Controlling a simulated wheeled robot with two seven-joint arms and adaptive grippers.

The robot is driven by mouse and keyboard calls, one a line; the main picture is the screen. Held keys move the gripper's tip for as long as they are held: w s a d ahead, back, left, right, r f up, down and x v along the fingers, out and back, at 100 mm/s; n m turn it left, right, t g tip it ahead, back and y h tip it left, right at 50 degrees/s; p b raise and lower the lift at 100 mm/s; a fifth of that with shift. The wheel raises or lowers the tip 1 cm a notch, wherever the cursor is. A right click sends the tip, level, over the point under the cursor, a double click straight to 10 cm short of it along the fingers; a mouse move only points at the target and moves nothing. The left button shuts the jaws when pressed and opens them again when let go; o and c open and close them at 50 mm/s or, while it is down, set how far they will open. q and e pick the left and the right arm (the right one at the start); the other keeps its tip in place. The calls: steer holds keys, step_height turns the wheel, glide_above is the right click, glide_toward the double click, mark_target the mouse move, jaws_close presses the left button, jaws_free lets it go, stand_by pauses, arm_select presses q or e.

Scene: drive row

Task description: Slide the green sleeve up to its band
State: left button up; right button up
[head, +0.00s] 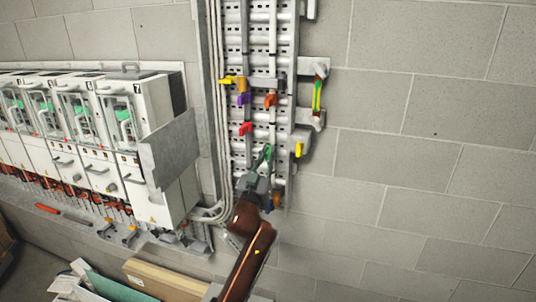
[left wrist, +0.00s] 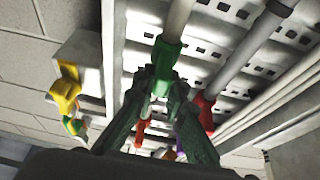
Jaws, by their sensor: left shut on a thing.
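The green sleeve (head: 267,151) sits on a pale upright rod of the wall panel, below the red and orange pieces in the head view. My left gripper (head: 262,168) comes up from below and is shut on the sleeve. In the left wrist view the green sleeve (left wrist: 165,54) shows between and just beyond the fingertips of my left gripper (left wrist: 163,82), around the rod. I cannot make out the sleeve's band in either view. My right gripper is not in view.
White drive cabinets (head: 140,120) stand left; the block wall at right is bare.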

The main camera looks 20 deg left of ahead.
arm_select(q)
jaws_close()
step_height(320, 180, up, 9)
steer(key=p, duration=0.5)
steer(key=shift+f, duration=0.1)
steer(key=shift+s, duration=0.1)
steer(key=o, duration=0.7)
jaws_free()
steer(key=shift+f, duration=0.1)
steer(key=shift+c, duration=0.2)
steer(key=shift+f, duration=0.15)
